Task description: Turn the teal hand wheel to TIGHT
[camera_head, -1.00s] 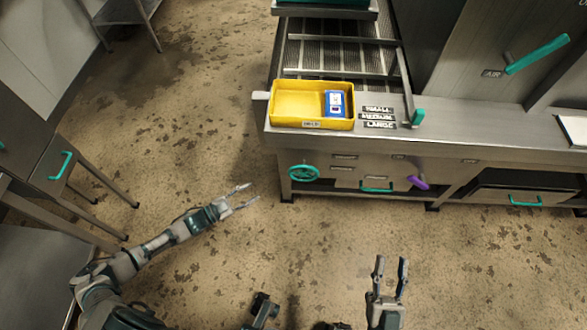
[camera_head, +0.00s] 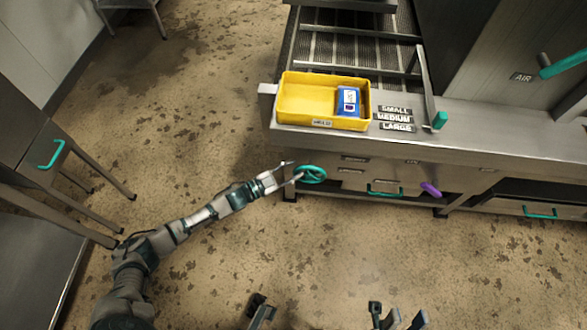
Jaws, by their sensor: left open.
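The teal hand wheel (camera_head: 313,174) is on the front panel of the steel bench, below its left corner. My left gripper (camera_head: 290,172) is open at the wheel's left edge, with its fingers pointing right toward the rim. I cannot tell whether the fingers touch the rim. No TIGHT marking is readable near the wheel. My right gripper (camera_head: 403,321) is low in the picture, partly cut off by the bottom edge, with its fingers apart and nothing between them.
A yellow bin (camera_head: 324,124) with a blue device (camera_head: 348,101) stands on the bench above the wheel. A teal drawer handle (camera_head: 385,193) and a purple handle (camera_head: 431,189) are right of the wheel. The floor (camera_head: 200,120) to the left is clear.

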